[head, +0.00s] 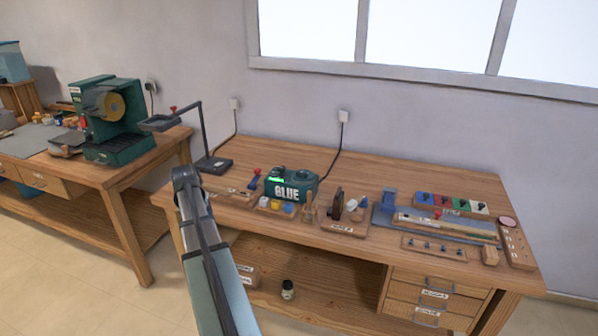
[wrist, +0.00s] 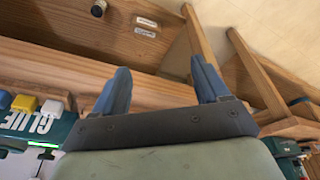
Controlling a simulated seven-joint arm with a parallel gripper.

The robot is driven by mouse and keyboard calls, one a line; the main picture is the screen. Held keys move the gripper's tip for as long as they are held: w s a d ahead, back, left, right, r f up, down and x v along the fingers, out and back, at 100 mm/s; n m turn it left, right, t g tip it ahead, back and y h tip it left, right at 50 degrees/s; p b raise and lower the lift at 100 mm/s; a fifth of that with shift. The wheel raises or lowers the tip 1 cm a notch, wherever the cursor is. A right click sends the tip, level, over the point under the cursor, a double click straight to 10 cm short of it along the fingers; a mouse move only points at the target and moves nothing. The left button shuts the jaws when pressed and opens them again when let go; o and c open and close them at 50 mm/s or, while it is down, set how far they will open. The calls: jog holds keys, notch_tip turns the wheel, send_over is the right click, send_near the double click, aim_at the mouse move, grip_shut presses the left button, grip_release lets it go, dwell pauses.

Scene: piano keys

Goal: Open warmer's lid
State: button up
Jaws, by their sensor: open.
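The glue warmer (head: 291,189) is a dark green box with white GLUE lettering, standing at the left part of the workbench in the head view. Round dark shapes show on its top, but I cannot tell clearly whether its lid is shut. In the wrist view part of the warmer (wrist: 28,124) shows upside down at the left edge, with a green lit spot. My gripper (wrist: 160,64) has two blue fingers spread apart with nothing between them. It is beside the warmer, not touching it. In the head view my fingers cannot be made out at the arm's end.
Yellow, white and blue blocks (head: 276,206) sit before the warmer. A dark stand (head: 214,164) with a bent arm is behind left. Wooden tools (head: 336,203) and a tray of coloured pieces (head: 452,204) lie to the right. A green machine (head: 112,122) stands on the left bench.

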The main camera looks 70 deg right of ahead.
jog(key=s+d+r+m+h, duration=0.1)
jog(key=s+d+r+m, duration=0.1)
jog(key=s+d+r, duration=0.4)
jog(key=s+d+r+m, duration=0.1)
jog(key=s+d+r, duration=0.25)
jog(key=d, duration=0.45)
jog(key=m+g+h, duration=0.1)
jog(key=m, duration=0.3)
send_near(302, 173)
jog(key=x, duration=0.8)
jog(key=shift+w+d+f, duration=0.1)
jog(key=shift+d+f, duration=0.05)
jog(key=shift+f, duration=0.1)
jog(key=shift+c, duration=0.4)
